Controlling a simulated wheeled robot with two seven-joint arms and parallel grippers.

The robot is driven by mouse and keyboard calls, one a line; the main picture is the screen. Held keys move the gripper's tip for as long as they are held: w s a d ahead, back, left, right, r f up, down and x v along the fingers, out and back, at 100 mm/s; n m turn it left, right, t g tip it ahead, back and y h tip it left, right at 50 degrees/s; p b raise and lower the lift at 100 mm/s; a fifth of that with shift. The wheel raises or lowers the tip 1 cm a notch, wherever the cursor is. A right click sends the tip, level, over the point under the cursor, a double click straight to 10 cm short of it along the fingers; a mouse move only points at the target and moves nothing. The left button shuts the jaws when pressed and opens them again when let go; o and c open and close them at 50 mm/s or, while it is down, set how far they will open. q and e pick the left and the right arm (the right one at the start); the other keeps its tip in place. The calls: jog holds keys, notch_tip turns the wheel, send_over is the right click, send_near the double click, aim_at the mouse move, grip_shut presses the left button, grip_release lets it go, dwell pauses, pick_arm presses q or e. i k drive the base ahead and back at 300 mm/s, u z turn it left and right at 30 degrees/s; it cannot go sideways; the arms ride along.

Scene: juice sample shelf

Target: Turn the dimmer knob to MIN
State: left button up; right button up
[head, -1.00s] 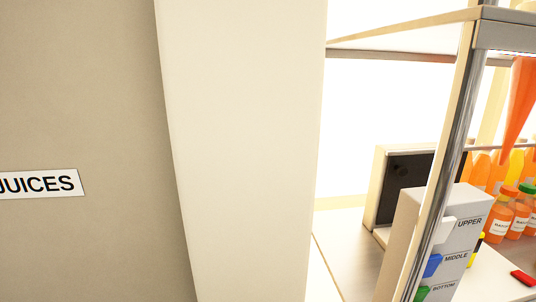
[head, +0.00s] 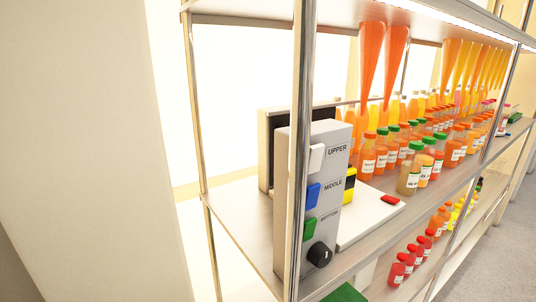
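The dimmer knob (head: 320,255) is a round black knob low on the front of a grey control box (head: 293,180). A small light mark shows on the knob; I cannot read its setting or any MIN label. Above it on the same face are a white switch marked UPPER (head: 317,158), a blue one marked MIDDLE (head: 312,195) and a green one marked BOTTOM (head: 309,228). The box stands on the shelf at its near left end, partly behind a metal post (head: 300,120). Neither of my grippers is in view.
Shelf posts and the shelf edge (head: 365,245) frame the box. A dark panel in a pale frame (head: 266,150) stands behind it. A white board with a red item (head: 390,200) and a yellow-black item (head: 349,183) lies right. Juice bottles (head: 415,165) fill the shelf beyond.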

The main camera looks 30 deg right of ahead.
aim_at(319, 255)
jog(key=u, duration=0.5)
jog(key=k, duration=1.2)
jog(key=z, duration=0.7)
jog(key=i, duration=1)
jog(key=z, duration=0.65)
